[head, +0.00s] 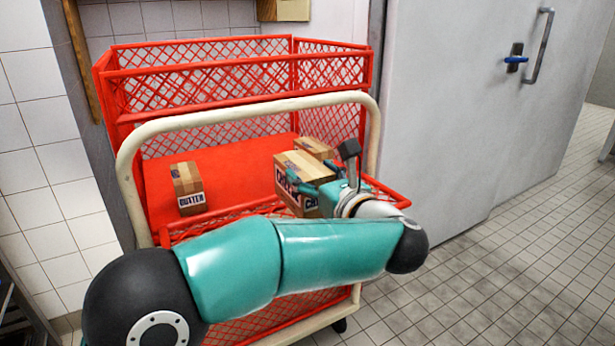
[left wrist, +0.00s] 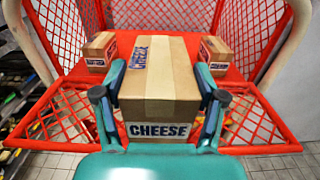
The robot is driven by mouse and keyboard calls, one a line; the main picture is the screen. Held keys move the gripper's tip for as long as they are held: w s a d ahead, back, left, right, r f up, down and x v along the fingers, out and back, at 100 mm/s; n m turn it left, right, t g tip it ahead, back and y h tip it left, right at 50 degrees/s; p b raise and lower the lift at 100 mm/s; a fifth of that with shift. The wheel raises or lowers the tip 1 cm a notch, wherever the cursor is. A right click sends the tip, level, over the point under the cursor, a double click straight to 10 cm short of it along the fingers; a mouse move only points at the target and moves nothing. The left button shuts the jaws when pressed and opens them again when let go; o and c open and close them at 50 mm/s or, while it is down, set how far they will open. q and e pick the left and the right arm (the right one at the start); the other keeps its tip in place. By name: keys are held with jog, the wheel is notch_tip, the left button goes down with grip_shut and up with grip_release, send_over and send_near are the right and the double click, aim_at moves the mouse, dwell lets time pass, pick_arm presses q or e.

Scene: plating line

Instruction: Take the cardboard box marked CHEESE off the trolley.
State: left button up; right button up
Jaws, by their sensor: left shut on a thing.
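The cardboard box marked CHEESE (left wrist: 158,75) is in the middle of the left wrist view, with its label on the near face and another on top. It also shows in the head view (head: 300,168), at the right part of the red trolley (head: 215,163). My left gripper (left wrist: 160,95) is shut on the box, one finger along each side. In the head view my left gripper (head: 318,190) reaches over the trolley's front and hides part of the box. I cannot tell whether the box still touches the shelf. My right gripper is in neither view.
A smaller box marked BUTTER (head: 187,188) stands at the trolley's left. Another small box (head: 316,148) stands behind the CHEESE box at the right. Red mesh walls and a cream tubular frame (head: 245,107) surround the load. A grey door (head: 460,110) is at the right, with open tiled floor before it.

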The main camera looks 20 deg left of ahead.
pick_arm(q)
jog(key=b+v, duration=0.3)
jog(key=v, duration=0.3)
jog(key=shift+s+d+b, duration=0.15)
jog(key=shift+d+b, duration=0.05)
jog(key=shift+b, duration=0.1)
jog(key=shift+b+v, duration=0.6)
jog(key=shift+v, duration=0.9)
jog(key=shift+r, duration=0.1)
